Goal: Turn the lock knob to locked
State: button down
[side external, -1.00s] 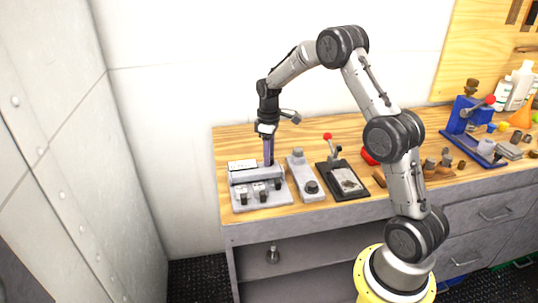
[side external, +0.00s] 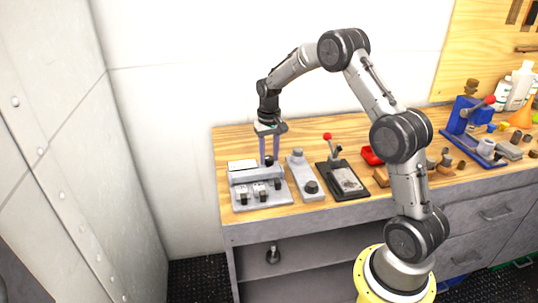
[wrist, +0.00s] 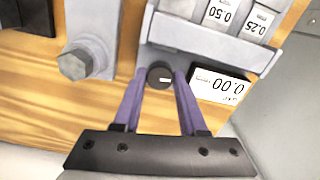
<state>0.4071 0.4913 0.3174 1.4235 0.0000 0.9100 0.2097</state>
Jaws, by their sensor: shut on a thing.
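A small dark round knob (wrist: 159,76) with a short white mark on its face sits at the edge of the grey device (wrist: 220,48) in the wrist view. I take it for the lock knob; no lock lettering is readable. My gripper (wrist: 159,82) has its two purple fingers on either side of the knob, shut on it. A white display panel (wrist: 220,85) reading 0.00 is beside the knob.
A grey plate (side external: 303,170) with a black knob stands just right of the device. Beyond it are a black fixture (side external: 345,181) with a red-tipped lever and a red item (side external: 371,155). The wall is behind the bench.

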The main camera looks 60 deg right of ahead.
aim_at(269, 158)
jog(key=shift+r+m, duration=0.15)
jog(key=shift+m, duration=0.75)
jog(key=c, duration=0.7)
grip_release()
jog(key=shift+c, duration=0.2)
notch_tip(269, 158, up, 14)
